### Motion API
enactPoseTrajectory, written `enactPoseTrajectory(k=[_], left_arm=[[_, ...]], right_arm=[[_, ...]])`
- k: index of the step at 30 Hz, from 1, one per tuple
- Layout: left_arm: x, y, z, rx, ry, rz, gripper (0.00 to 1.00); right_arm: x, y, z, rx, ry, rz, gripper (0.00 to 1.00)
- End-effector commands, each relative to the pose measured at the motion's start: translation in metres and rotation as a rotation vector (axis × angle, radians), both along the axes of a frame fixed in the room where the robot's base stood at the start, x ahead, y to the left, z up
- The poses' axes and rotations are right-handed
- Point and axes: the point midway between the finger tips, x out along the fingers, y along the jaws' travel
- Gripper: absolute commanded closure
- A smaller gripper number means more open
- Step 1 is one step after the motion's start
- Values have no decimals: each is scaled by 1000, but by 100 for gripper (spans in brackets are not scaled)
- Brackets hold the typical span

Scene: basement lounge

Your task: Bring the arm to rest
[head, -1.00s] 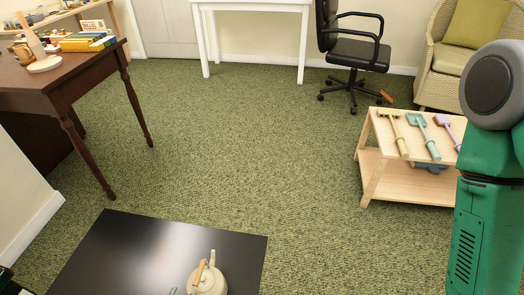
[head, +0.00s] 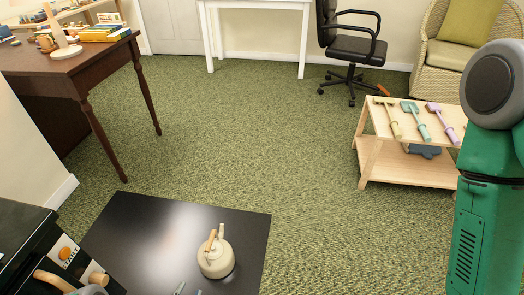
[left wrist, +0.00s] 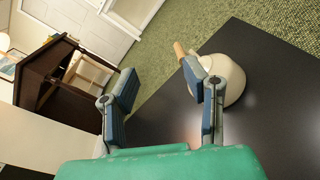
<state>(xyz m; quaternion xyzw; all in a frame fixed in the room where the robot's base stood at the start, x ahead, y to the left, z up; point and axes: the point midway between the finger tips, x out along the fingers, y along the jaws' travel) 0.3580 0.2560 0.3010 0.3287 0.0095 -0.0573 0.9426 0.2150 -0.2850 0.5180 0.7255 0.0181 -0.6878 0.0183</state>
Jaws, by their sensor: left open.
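My left gripper (head: 188,291) just shows at the bottom edge of the head view, its fingertips over the black table top (head: 150,235). In the left wrist view its two fingers (left wrist: 160,82) stand apart with nothing between them. A cream kettle (head: 215,262) with a wooden handle stands upright on the black table, beyond the gripper. In the left wrist view the kettle (left wrist: 235,82) is partly hidden behind the right-hand finger. My green right arm shows at the right edge of the head view; its gripper is out of sight.
A black box with a START label (head: 68,252) and wooden knobs is at lower left. A dark wooden desk (head: 75,65) stands at upper left. A low wooden shelf table (head: 400,170) with toy tools is at right. An office chair (head: 350,45) is behind. The carpet between is clear.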

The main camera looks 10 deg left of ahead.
Motion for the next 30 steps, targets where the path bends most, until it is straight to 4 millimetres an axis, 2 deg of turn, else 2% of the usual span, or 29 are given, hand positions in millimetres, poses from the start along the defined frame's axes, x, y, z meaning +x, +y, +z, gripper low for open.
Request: enactPoseTrajectory(k=[11,16,19,23,27,30], left_arm=[[30,-61,-12,310,175,-151,60],[35,-92,-11,582,278,-334,60],[25,-103,-6,830,344,-524,60],[-7,-93,11,1186,406,-834,60],[-46,-62,38,1480,436,-1138,60],[-72,-39,57,1616,449,-1315,60]], right_arm=[[0,0,-20,0,0,0,60],[0,0,-34,0,0,0,60],[0,0,-47,0,0,0,60],[0,0,-63,0,1,0,60],[0,0,-75,0,0,0,60],[0,0,-81,0,0,0,60]])
